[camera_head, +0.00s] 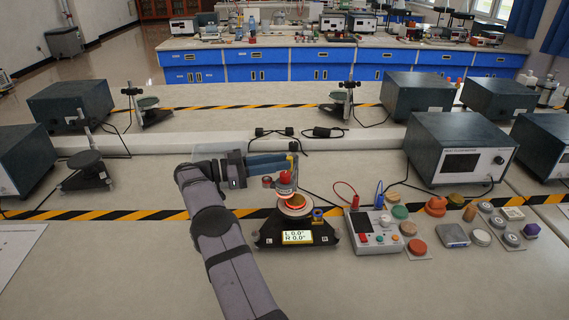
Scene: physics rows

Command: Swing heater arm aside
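The apparatus (268,232) stands on the bench at the centre, with a lit display (297,237) reading L 0.0° and R 0.0°. A glowing red-orange heater ring (305,197) sits above its round plate. A red-topped cylindrical part (286,180) of the heater stands over the ring. My gripper (288,160) reaches in from the left, right at the top of the heater. Its fingers overlap the heater arm area, so I cannot tell whether they touch or grip it. The finger gap is too small to make out.
A control box (375,231) with red and blue leads stands right of the apparatus. Several coloured pieces and weights lie farther right. A dark power supply (460,150) stands behind them. Striped tape (120,214) crosses the bench; the front left is mostly clear.

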